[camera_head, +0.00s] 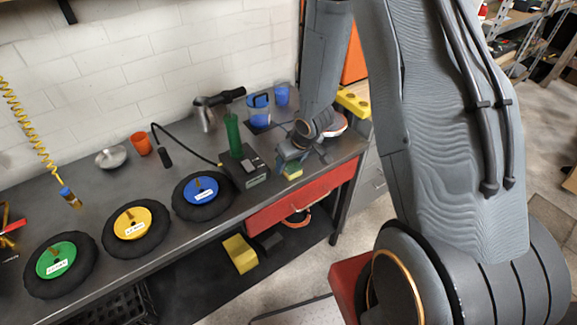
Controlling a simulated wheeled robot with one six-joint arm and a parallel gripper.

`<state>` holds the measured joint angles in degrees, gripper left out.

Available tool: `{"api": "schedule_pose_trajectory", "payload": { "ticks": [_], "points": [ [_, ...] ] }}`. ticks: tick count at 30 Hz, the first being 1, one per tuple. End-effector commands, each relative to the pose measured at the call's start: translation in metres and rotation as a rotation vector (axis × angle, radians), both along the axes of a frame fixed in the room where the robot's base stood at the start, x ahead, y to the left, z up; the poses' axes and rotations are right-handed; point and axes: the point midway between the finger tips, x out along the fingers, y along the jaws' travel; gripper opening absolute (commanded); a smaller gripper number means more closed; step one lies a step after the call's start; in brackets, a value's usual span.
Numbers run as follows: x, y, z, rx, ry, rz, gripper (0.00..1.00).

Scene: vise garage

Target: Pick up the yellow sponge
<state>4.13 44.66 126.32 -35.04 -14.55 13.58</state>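A small yellow block that looks like the sponge (293,175) lies on the dark workbench near its front edge, right of the soldering station. My gripper (291,164) reaches down from above right, directly over it. The gripper's fingers cover most of the block, and only a small part of it shows below them. I cannot tell whether the fingers touch it, or whether they are open or shut.
The soldering station (244,171) with a green handle stands close left of my gripper. Blue containers (258,109) stand behind it. Spools with green, yellow and blue centres (202,190) line the bench's left. A larger yellow block (240,254) lies on the lower shelf.

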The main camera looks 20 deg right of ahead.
Motion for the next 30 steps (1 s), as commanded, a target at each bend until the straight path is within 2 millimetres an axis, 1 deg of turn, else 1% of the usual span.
{"api": "schedule_pose_trajectory", "payload": {
  "ticks": [1, 3, 5, 15, 20, 23, 25, 30],
  "points": [
    [0.0, 0.0, 0.0, 0.0, 0.0, 0.0, 0.43],
    [0.0, 0.0, 0.0, 0.0, 0.0, 0.0, 0.31],
    [0.0, 0.0, 0.0, 0.0, 0.0, 0.0, 0.21],
    [0.0, 0.0, 0.001, 0.0, 0.0, 0.0, 0.21],
    [0.0, 0.0, 0.009, 0.0, -0.001, 0.001, 0.21],
    [0.0, 0.0, 0.019, 0.0, -0.002, 0.001, 0.21],
    [0.0, 0.0, 0.031, -0.001, -0.002, 0.001, 0.21],
    [0.0, 0.0, 0.067, -0.001, -0.002, 0.001, 0.21]
  ]
}}
